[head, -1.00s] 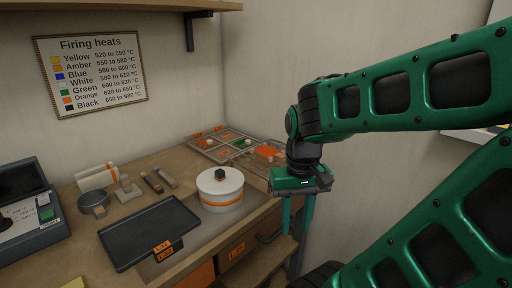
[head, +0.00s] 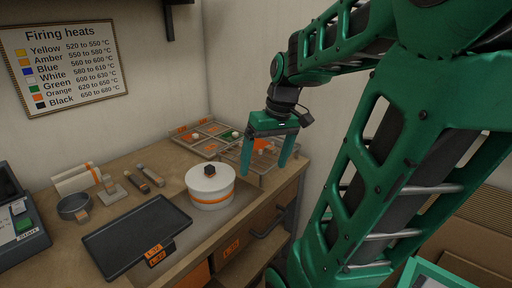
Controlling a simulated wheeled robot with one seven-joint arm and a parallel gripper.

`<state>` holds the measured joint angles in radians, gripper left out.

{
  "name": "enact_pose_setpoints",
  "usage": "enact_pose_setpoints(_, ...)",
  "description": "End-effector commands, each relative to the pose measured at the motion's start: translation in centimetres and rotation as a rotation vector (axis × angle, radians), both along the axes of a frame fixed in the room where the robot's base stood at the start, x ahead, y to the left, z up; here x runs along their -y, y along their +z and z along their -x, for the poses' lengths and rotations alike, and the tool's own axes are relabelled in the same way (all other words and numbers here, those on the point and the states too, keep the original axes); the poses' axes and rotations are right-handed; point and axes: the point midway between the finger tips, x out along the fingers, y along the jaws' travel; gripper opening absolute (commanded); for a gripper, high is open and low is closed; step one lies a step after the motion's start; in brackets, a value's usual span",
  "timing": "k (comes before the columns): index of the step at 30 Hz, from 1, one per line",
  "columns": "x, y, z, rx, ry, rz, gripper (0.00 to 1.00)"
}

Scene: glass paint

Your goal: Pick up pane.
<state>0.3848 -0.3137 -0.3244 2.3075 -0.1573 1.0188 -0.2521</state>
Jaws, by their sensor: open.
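An orange pane (head: 262,145) lies on a wire rack (head: 237,157) at the back right of the bench. The fingers and the gripper body partly hide the pane and rack. I cannot tell how high the fingertips are above the rack. Next to it on the left, a divided tray (head: 181,130) holds small orange, green and white pieces. Which pane the task means is not clear from the view.
A white round pot with an orange band (head: 210,187) stands left of the rack. A dark tray (head: 135,235) lies at the front of the bench. Several small tools and a grey dish (head: 73,207) are farther left. A drawer handle (head: 270,222) juts out below the bench edge.

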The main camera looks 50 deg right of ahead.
Motion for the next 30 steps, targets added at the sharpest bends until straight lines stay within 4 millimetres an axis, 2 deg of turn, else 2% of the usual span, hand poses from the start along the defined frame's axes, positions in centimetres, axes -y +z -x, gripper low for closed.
enact_pose_setpoints(1, 2.7, 1.1, -1.7, 0.037, 0.035, 0.011, 0.88)
enact_pose_setpoints(3, 5.8, 2.7, -3.7, 0.092, 0.112, 0.034, 0.88)
enact_pose_setpoints(6, 9.9, 4.4, -5.4, 0.153, 0.209, 0.076, 0.88)
enact_pose_setpoints(9, 13.0, 5.7, -6.4, 0.192, 0.283, 0.114, 0.88)
enact_pose_setpoints(12, 14.7, 6.3, -6.8, 0.212, 0.33, 0.138, 0.88)
enact_pose_setpoints(16, 15.2, 5.6, -7.5, 0.222, 0.357, 0.147, 0.88)
enact_pose_setpoints(24, 14.9, 2.2, -8.9, 0.221, 0.359, 0.147, 0.88)
enact_pose_setpoints(30, 14.7, 1.1, -9.3, 0.221, 0.36, 0.146, 0.88)
